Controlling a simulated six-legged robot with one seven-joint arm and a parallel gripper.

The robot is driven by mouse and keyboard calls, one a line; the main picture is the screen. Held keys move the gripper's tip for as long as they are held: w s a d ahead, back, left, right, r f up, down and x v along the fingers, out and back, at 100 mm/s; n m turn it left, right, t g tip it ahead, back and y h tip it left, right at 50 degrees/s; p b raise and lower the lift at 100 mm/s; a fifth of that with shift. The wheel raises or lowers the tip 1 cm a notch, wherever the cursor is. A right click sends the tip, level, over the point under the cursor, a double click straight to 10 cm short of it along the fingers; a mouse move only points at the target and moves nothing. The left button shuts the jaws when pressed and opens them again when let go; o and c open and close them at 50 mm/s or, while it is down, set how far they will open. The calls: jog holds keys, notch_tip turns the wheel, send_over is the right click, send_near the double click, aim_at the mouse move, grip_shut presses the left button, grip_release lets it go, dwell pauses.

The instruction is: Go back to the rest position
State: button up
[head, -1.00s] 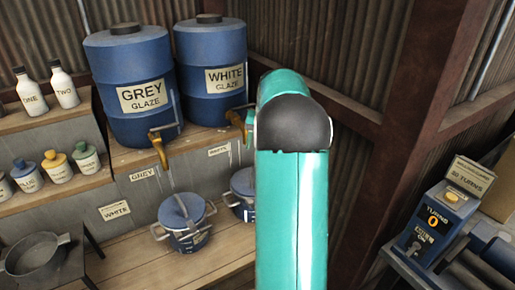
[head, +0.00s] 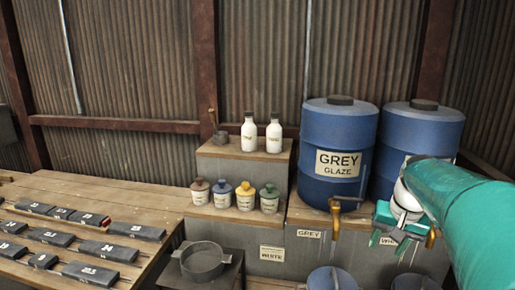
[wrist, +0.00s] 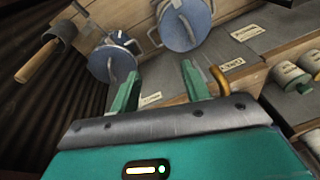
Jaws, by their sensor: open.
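My gripper (head: 393,238) is at the right in the head view, in front of the blue barrels and near their brass taps. In the wrist view the two green fingers of my gripper (wrist: 160,84) stand apart with nothing between them. The barrel labelled grey glaze (head: 338,140) stands left of my arm. The second blue barrel (head: 420,125) is partly hidden behind my arm.
Two white bottles (head: 261,133) stand on a raised block, with several small jars (head: 234,196) below. A grey pan (head: 203,260) sits in front. Dark labelled blocks (head: 90,250) lie on the left table. Blue lidded pots (wrist: 185,25) are below the barrels.

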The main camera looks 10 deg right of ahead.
jog(key=s+a+f+n+t, duration=0.1)
jog(key=s+a+n, duration=0.2)
jog(key=s+a, duration=0.5)
jog(key=s+a+f+n+t, duration=0.1)
jog(key=s+a+n+t, duration=0.1)
jog(key=s+a, duration=0.6)
jog(key=a+n, duration=0.1)
jog(key=a, duration=0.4)
jog(key=shift+f, duration=0.15)
